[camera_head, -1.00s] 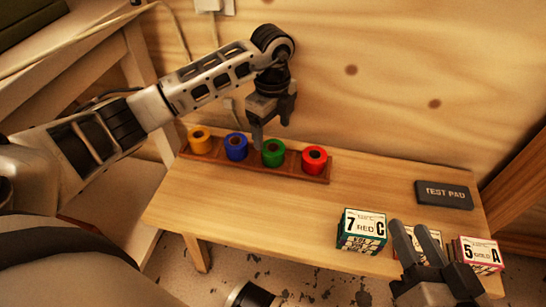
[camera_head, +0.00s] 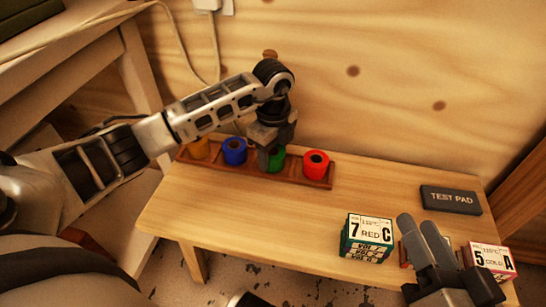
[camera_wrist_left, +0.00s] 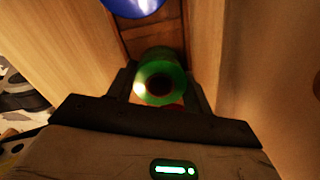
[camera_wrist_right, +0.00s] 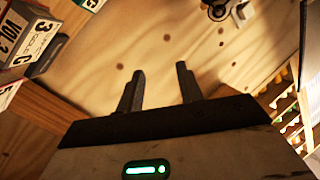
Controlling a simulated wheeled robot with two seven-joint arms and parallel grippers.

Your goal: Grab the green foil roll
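The green foil roll (camera_head: 279,163) stands upright in the long wooden rack (camera_head: 300,181), between the blue roll (camera_head: 235,150) and the red roll (camera_head: 316,162). My left gripper (camera_head: 272,160) is lowered over it and hides part of it. In the left wrist view the green roll (camera_wrist_left: 161,80) lies between the two fingers, one on each side. The fingers look open around it; I cannot tell whether they touch it. My right gripper (camera_head: 417,222) is open and empty above the table's front right, with bare wood behind its fingers in the right wrist view (camera_wrist_right: 160,80).
Small boxes, a green one (camera_head: 367,240) and a red one (camera_head: 490,262), are at the front right. A dark test pad (camera_head: 450,199) lies behind them. The table's middle (camera_head: 260,220) is clear.

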